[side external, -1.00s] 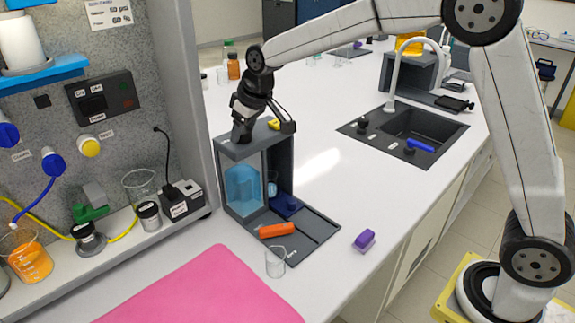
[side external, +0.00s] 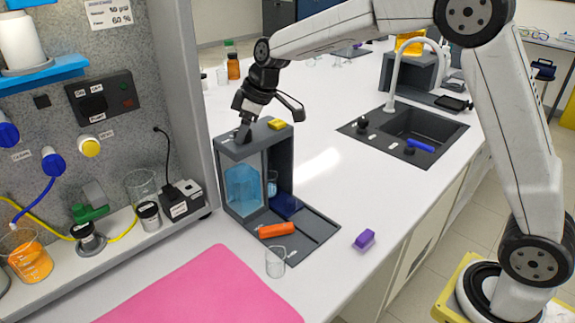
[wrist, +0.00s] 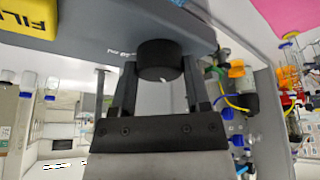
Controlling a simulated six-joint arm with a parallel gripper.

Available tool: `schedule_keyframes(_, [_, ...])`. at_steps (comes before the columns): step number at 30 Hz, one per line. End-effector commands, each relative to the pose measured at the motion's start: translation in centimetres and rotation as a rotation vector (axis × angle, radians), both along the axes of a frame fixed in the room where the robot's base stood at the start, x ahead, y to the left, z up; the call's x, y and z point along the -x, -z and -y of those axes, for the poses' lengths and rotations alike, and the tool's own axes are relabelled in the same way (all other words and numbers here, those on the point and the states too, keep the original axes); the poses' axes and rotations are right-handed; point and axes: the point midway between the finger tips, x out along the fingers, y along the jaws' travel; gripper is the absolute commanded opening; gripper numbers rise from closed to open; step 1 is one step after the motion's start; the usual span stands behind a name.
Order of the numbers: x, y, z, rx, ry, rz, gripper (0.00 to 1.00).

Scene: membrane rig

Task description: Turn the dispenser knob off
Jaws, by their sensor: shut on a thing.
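The dispenser (side external: 285,155) is a dark grey open-sided box with a tank of blue liquid (side external: 242,188), standing on the white counter. Its knob (wrist: 162,54) is a short black cylinder with a small white mark, seen in the wrist view. My gripper (side external: 242,133) is at the left of the dispenser's top, with the wrist tilted up to the right. In the wrist view my gripper (wrist: 160,74) has one finger on each side of the knob and is shut on it. The fingers hide the knob in the side view.
A yellow block (side external: 277,124) sits on the dispenser top, right of my gripper. An orange object (side external: 276,230) lies on the dispenser's base plate, and a small glass beaker (side external: 275,262) stands near its front. A grey panelled wall (side external: 180,50) rises on the left.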

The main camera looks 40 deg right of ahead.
Motion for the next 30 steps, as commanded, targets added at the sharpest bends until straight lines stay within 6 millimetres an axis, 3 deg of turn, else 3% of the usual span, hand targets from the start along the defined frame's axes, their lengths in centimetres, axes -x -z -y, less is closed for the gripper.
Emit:
schedule_keyframes(9, [0.0,-0.1,0.0,0.003,-0.004,0.002,0.02])
schedule_keyframes(10, [0.0,-0.1,0.0,0.003,-0.004,0.002,0.7])
schedule_keyframes(12, [0.0,-0.1,0.0,0.003,-0.003,0.002,0.92])
schedule_keyframes(13, [0.0,-0.1,0.0,0.003,-0.003,0.002,0.96])
schedule_keyframes(23, [0.0,-0.1,0.0,0.001,-0.001,0.001,0.96])
schedule_keyframes(30, [0.4,-1.4,0.4,0.001,-0.001,0.004,0.96])
